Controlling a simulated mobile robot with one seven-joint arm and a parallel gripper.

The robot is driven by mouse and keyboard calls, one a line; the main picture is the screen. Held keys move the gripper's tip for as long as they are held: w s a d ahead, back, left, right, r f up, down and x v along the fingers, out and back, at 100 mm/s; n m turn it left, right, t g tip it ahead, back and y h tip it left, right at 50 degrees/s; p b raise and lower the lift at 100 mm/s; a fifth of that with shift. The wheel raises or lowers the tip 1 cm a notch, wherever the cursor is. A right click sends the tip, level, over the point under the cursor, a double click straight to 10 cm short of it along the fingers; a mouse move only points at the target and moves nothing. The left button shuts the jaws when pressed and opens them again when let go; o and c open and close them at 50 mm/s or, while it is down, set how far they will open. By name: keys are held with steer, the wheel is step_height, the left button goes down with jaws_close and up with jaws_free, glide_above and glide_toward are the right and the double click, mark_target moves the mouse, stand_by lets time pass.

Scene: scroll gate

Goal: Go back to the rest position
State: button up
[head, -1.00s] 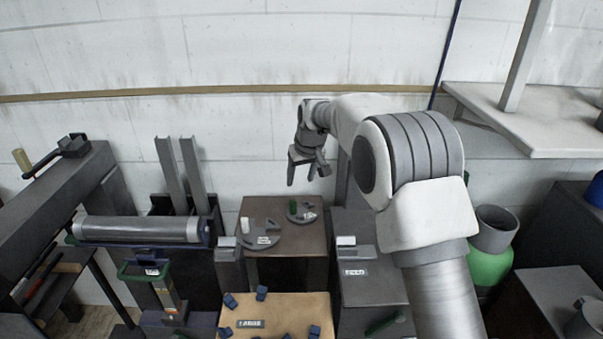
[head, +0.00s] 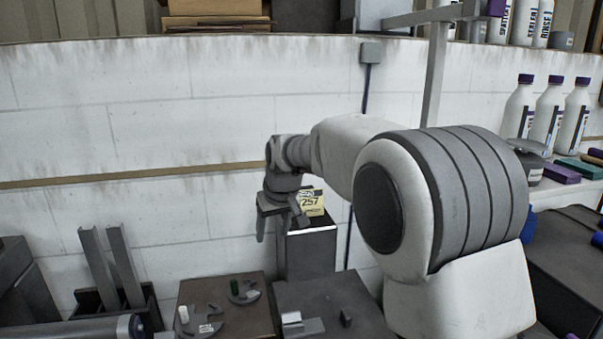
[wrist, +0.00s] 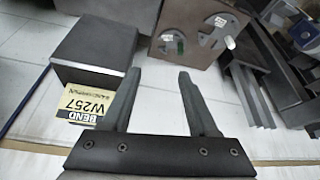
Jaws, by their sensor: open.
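My gripper (head: 271,222) hangs from my arm with its fingers pointing down, in the middle of the head view. It is open and empty, in the air in front of the white block wall. In the wrist view its two fingers (wrist: 152,100) stand apart with nothing between them. The card also shows in the wrist view (wrist: 84,98), beside the left finger.
A brown stand (head: 222,315) carries two grey notched discs, one with a white peg and one with a green peg. A grey roller (head: 75,328) lies at lower left. White bottles (head: 548,115) stand on a shelf at right. My arm hides part of the right side.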

steer(key=s+d+r+m+h+p, duration=0.1)
steer(key=s+d+r, duration=0.4)
steer(key=s+d, duration=0.25)
steer(key=s+d+r+m+p, duration=0.1)
steer(key=s+d+r+m, duration=0.1)
steer(key=s+d+r, duration=0.5)
steer(key=s+d+f+m+p, duration=0.1)
steer(key=s+d+f, duration=0.1)
steer(key=s, duration=0.7)
steer(key=s+d+f+m+t+h+p, duration=0.1)
steer(key=s+d+f, duration=0.1)
steer(key=s+d, duration=0.3)
steer(key=shift+s+f+p, duration=0.35)
steer(key=shift+s+f, duration=0.05)
steer(key=shift+s, duration=2)
